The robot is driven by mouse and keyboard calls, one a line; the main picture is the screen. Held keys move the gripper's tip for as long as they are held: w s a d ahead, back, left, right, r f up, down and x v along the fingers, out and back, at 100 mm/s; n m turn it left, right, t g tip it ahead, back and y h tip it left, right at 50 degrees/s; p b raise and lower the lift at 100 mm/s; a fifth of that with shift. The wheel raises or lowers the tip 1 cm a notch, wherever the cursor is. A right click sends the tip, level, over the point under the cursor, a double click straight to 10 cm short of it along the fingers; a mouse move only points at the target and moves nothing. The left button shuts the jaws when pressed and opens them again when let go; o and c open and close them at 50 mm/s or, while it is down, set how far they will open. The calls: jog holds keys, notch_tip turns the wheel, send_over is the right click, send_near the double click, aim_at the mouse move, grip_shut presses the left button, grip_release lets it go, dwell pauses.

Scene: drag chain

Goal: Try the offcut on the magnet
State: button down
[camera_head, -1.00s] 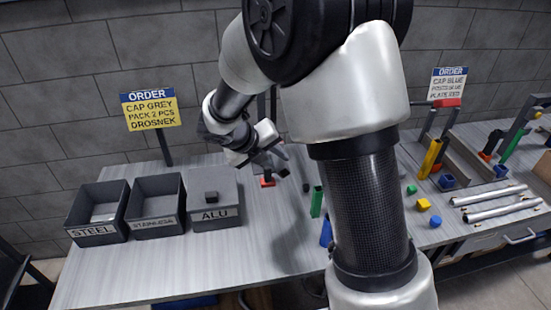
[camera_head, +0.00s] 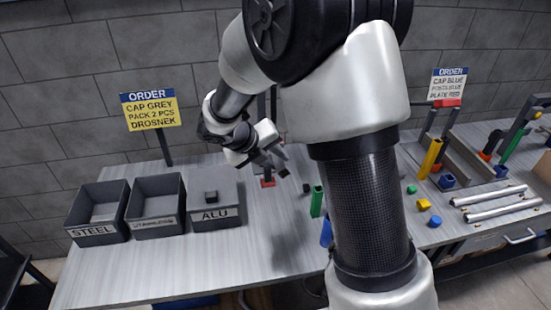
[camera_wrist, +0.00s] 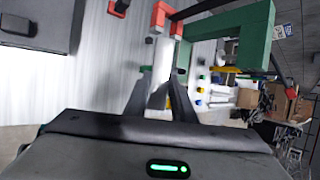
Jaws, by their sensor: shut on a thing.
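A red part (camera_wrist: 159,14), which looks like part of the magnet, appears close to the offcut's far end. I cannot tell whether they touch. In the head view the offcut is too small to make out.
The STEEL bin (camera_head: 95,232), STAINLESS bin (camera_head: 155,222) and ALU bin (camera_head: 216,216) stand at the left. A small dark block (camera_head: 211,196) is on the ALU bin. A green piece (camera_head: 316,201) and blue piece (camera_head: 326,232) stand near my arm. The table's front left is clear.

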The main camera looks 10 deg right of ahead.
aim_at(280, 167)
jog(key=shift+s+r+p, duration=0.15)
jog(key=shift+s+p, duration=0.5)
jog(key=shift+s, duration=0.85)
dwell(2.4)
jog(key=shift+s+r, duration=0.2)
jog(key=shift+s, duration=0.6)
jog(key=shift+s+r, duration=0.15)
jog(key=shift+s, duration=0.65)
dwell(2.4)
